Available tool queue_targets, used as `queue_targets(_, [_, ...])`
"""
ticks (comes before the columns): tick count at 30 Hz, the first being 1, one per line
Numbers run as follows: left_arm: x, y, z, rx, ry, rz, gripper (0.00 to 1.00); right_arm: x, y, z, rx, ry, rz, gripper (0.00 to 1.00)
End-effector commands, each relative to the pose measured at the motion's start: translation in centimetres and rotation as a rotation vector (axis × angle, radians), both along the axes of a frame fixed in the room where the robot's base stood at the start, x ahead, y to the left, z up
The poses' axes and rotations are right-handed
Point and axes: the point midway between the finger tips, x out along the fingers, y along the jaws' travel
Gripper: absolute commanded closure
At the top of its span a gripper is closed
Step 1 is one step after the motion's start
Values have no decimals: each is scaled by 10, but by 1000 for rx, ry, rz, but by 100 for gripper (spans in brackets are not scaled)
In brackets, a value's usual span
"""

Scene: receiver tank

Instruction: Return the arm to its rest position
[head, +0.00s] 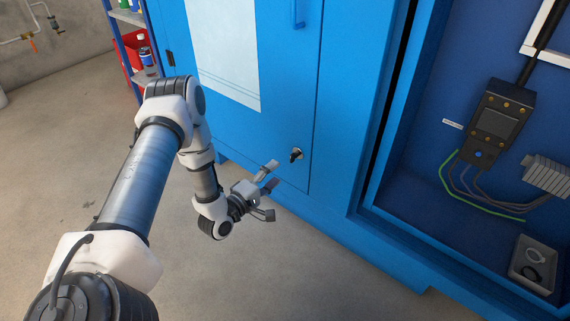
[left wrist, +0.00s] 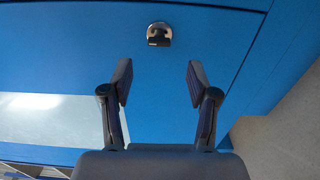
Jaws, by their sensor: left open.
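My left arm comes in from the left in the head view. Its gripper (head: 271,187) is open and empty, close in front of the blue cabinet door (head: 285,80). The door's small dark key or latch knob (head: 296,155) is just to the right of the fingers, apart from them. In the left wrist view, the open fingers of my left gripper (left wrist: 157,82) point at the door, and the knob (left wrist: 158,36) lies beyond the gap between them. My right gripper is not in view.
The open cabinet bay at right holds a dark device (head: 497,118), coloured wires and a grey tray (head: 535,265). A shelf (head: 125,18) with a red bin (head: 132,50) stands at the back left. Concrete floor (head: 60,150) is clear on the left.

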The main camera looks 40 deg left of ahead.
Motion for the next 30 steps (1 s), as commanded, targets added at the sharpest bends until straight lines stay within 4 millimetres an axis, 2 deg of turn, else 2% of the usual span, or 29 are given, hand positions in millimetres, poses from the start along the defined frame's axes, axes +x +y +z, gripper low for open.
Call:
queue_targets(3, [-26,3,0,-3,1,3,41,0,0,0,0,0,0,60])
queue_targets(7, [-39,3,0,-1,-1,2,41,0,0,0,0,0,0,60])
queue_targets(23, [-41,3,1,0,-1,0,41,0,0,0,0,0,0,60])
queue_targets(25, [-40,1,8,1,-2,-4,41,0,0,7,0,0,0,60])
queue_targets(28, [-31,-27,28,9,-3,-72,41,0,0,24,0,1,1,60])
queue_targets(29, [-28,-42,36,10,4,-103,41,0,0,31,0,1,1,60])
queue_targets(30, [-27,-66,46,13,26,-145,41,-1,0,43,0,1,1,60])
